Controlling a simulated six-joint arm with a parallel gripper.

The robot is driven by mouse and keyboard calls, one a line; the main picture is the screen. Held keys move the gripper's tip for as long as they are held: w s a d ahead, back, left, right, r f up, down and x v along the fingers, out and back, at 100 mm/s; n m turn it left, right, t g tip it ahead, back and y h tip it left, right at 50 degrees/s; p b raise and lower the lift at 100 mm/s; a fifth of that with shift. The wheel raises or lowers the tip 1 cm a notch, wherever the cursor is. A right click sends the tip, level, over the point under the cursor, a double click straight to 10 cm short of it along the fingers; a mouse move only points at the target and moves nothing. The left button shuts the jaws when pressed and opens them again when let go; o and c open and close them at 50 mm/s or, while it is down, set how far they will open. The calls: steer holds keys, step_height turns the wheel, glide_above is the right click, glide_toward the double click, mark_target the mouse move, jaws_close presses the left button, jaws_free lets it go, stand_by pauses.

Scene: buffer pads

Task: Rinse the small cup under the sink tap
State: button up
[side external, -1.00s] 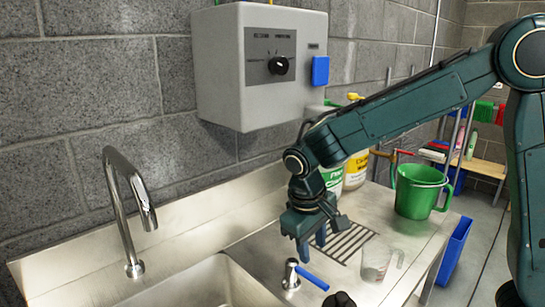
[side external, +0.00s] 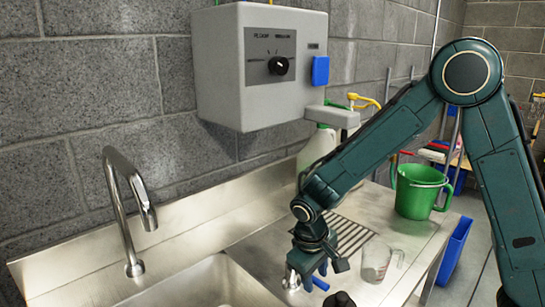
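The small cup (side external: 377,261) is clear, with a handle on its right side. It stands upright on the steel counter, right of the drain grooves. My gripper (side external: 305,283) points down at the counter's front, left of the cup and apart from it. It is in front of the small tap valve with the blue lever (side external: 320,284) and hides part of it; I cannot tell whether they touch. The finger opening is not clear from this angle. The curved sink tap (side external: 130,200) rises at the left behind the sink basin (side external: 205,283). No water shows from its spout.
A green bucket (side external: 418,190) stands at the counter's right end. A white bottle (side external: 318,150) stands behind my arm. A grey control box (side external: 262,65) hangs on the wall. A black knob (side external: 339,299) is at the bottom edge, near my gripper.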

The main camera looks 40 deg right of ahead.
jaws_close()
steer(key=shift+d, duration=0.1)
steer(key=shift+d+n+t, duration=0.3)
steer(key=shift+d+n, duration=0.55)
steer(key=shift+n, duration=0.65)
steer(key=shift+w+d+n+t, duration=0.25)
steer(key=shift+d+n, duration=0.35)
steer(key=shift+n, duration=0.45)
steer(key=shift+w+d+n+t, duration=0.15)
steer(key=shift+w+d+n, duration=0.3)
steer(key=shift+n, duration=0.6)
steer(key=shift+s+d, duration=0.1)
steer(key=shift+d, duration=0.05)
jaws_free()
